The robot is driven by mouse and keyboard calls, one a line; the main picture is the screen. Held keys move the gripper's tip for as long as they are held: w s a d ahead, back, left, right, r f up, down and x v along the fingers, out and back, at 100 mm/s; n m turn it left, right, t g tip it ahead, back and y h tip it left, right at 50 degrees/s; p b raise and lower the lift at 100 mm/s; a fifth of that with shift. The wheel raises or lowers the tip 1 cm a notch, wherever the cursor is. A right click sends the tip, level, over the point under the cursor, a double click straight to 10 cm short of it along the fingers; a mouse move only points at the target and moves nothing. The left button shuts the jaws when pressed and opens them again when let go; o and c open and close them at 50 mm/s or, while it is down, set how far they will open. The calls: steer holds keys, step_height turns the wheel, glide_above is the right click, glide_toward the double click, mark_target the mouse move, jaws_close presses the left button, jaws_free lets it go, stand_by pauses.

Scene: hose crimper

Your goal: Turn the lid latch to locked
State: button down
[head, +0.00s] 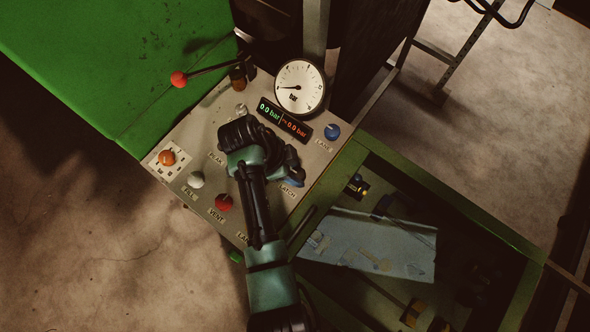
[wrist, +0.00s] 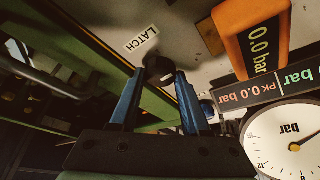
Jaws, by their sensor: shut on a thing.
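The lid latch is a dark round knob (wrist: 160,68) beside the white LATCH label (wrist: 142,39) in the wrist view. My gripper (wrist: 160,76) has its two blue fingers on either side of this knob and is shut on it. The knob's pointer and locked mark cannot be made out. In the head view my gripper (head: 293,182) is low over the right edge of the control panel (head: 213,125), by the LATCH label (head: 287,191). My arm and gripper hide the knob there. A green-framed enclosure with a clear pane (head: 370,245) lies to the right.
A round gauge (head: 300,86), a bar display (head: 284,120) and a blue knob (head: 332,132) sit above my gripper. An orange button (head: 167,157), white button (head: 196,179) and red VENT button (head: 223,202) lie left of my arm. A red-balled lever (head: 179,79) sticks out upper left.

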steer(key=shift+m, duration=0.4)
steer(key=shift+c, duration=1.9)
jaws_free()
steer(key=w+p+v, duration=0.1)
steer(key=v, duration=1.2)
steer(key=shift+s+p, duration=0.35)
steer(key=shift+p, duration=0.05)
steer(key=shift+d, duration=0.1)
